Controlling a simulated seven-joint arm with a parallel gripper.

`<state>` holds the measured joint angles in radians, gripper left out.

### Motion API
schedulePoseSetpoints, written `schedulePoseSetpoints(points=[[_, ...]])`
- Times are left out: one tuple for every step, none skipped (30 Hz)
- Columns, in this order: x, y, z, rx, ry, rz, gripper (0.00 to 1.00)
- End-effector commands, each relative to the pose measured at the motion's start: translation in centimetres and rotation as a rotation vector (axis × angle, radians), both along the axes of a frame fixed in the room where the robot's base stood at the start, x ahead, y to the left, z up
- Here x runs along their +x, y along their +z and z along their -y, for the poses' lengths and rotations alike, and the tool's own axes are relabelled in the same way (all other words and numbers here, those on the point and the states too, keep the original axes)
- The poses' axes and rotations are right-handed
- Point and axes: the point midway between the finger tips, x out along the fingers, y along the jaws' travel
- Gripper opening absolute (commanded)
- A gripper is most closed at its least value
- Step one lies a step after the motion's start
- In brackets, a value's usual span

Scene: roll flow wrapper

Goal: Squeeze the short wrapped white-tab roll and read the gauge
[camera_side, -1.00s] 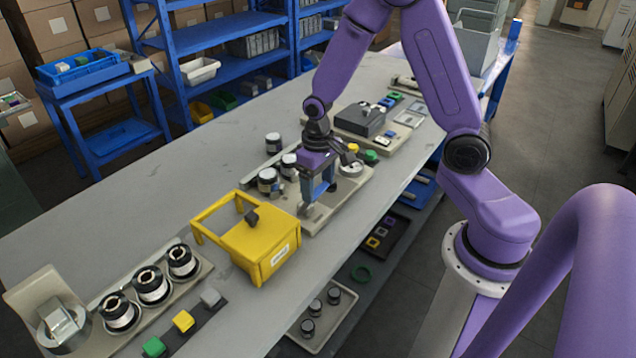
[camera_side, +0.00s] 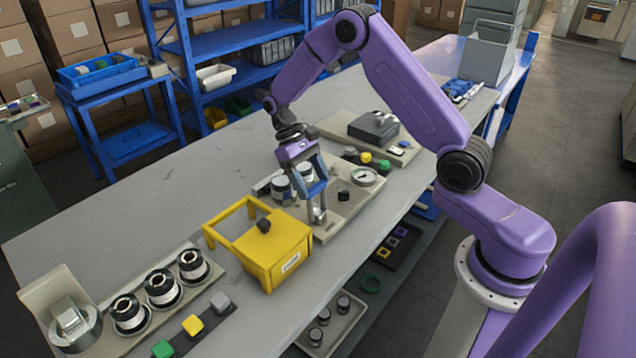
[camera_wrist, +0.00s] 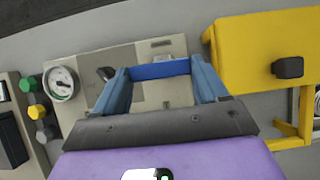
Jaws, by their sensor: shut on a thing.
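My gripper (camera_side: 317,190) is over the beige station (camera_side: 350,208). In the wrist view its two blue-grey fingers (camera_wrist: 160,78) meet the ends of a brighter blue bar (camera_wrist: 160,70) and are shut on it. In the side view a silvery part shows just below the fingertips; I cannot tell whether it touches them. The round white gauge (camera_side: 364,176) stands at the station's right end and also shows in the wrist view (camera_wrist: 61,82); its reading is too small to tell. Dark-topped rolls (camera_side: 280,188) with pale wraps stand left of my gripper. I cannot make out a white tab.
Several spools (camera_side: 162,288) sit in a holder at the front left. Green and yellow buttons (camera_side: 384,165) are beyond the gauge. The long grey table is clear behind the bin.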

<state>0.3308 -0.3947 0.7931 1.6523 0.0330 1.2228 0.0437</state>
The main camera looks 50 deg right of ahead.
Motion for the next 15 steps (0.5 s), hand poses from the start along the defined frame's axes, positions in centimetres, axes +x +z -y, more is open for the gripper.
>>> schedulePoseSetpoints(points=[[1.0, -0.2, 0.0, 0.001, 0.001, 0.025, 0.18], [1.2, -0.3, 0.0, 0.0, 0.0, 0.026, 0.18], [1.5, -0.4, 0.0, 0.001, 0.001, 0.027, 0.17], [1.7, -0.5, 0.0, 0.0, 0.0, 0.028, 0.18], [1.9, -0.5, 0.0, 0.0, 0.0, 0.029, 0.18], [2.2, -0.6, 0.0, 0.0, 0.0, 0.029, 0.18], [2.3, -0.7, 0.0, 0.0, 0.0, 0.03, 0.17], [2.5, -0.8, 0.0, 0.001, 0.0, 0.03, 0.18], [2.6, -0.8, 0.0, 0.001, 0.0, 0.03, 0.18], [2.7, -0.9, 0.0, 0.001, 0.0, 0.03, 0.17], [2.9, -0.9, 0.0, 0.001, 0.0, 0.031, 0.18], [3.0, -1.0, 0.0, 0.001, 0.0, 0.031, 0.17], [3.1, -1.0, 0.0, 0.001, 0.0, 0.031, 0.18], [3.1, -1.1, 0.0, 0.001, 0.0, 0.03, 0.18], [3.2, -1.1, 0.0, 0.001, 0.0, 0.03, 0.18]])
